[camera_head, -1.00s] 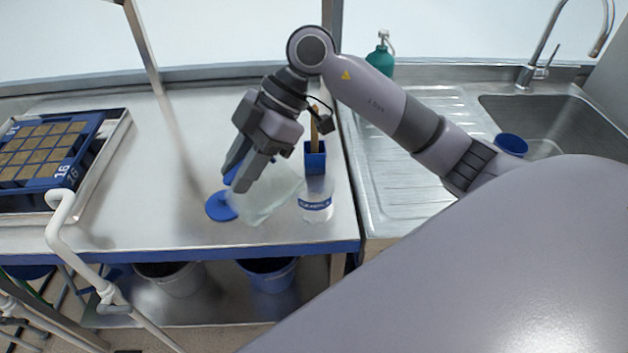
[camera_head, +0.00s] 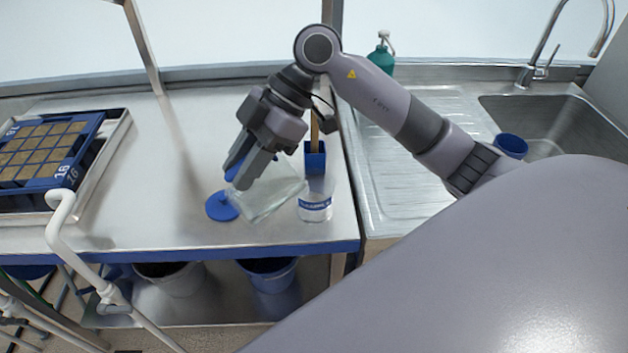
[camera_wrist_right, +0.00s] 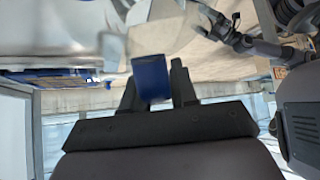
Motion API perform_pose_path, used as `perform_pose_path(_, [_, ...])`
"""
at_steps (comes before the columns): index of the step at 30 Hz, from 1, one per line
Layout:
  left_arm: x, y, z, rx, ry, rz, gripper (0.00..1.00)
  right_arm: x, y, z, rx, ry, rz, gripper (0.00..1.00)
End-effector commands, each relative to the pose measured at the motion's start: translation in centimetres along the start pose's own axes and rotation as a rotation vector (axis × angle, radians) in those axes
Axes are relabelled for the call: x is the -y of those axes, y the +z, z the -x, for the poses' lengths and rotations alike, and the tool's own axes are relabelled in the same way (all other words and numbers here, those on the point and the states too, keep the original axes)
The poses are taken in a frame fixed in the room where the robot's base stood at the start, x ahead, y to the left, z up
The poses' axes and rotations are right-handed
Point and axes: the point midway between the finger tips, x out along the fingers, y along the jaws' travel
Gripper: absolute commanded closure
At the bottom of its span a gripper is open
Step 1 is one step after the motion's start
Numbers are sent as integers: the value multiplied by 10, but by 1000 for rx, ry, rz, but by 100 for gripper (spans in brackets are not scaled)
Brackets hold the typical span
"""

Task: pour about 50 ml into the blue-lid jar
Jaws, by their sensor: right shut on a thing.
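My right gripper (camera_head: 248,172) is shut on the blue handle (camera_head: 232,171) of a clear jug (camera_head: 276,192). The jug is held tilted above the bench, with its right side close to a clear jar (camera_head: 315,204) that has a blue-and-white label. The jar stands upright near the bench's front edge. I cannot tell whether liquid is flowing or how full the jar is. A round blue lid (camera_head: 221,206) lies on the bench left of the jug. In the right wrist view the blue handle (camera_wrist_right: 151,78) sits between the fingers. A dark gripper, apparently my left (camera_wrist_right: 215,25), shows there; its jaws are unclear.
A blue holder (camera_head: 315,158) with a wooden-handled tool stands just behind the jar. A seed tray (camera_head: 100,133) is at the far left. The bench middle-left is clear.

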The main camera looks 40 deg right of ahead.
Motion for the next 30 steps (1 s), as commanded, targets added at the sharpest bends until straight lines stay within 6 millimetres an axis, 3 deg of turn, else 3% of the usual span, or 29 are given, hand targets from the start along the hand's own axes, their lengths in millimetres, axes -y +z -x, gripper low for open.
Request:
perform_pose_path(19, [0, 0, 0, 0, 0, 0, 0, 0, -1, 3, -16, 2, 2, 100])
perform_pose_path(25, [0, 0, 0, 0, 0, 0, 0, -2, -11, -14, 210, 4, 9, 100])
perform_pose_path(30, [0, 0, 0, 0, 0, 0, 0, -1, -4, -25, 286, 0, -1, 100])
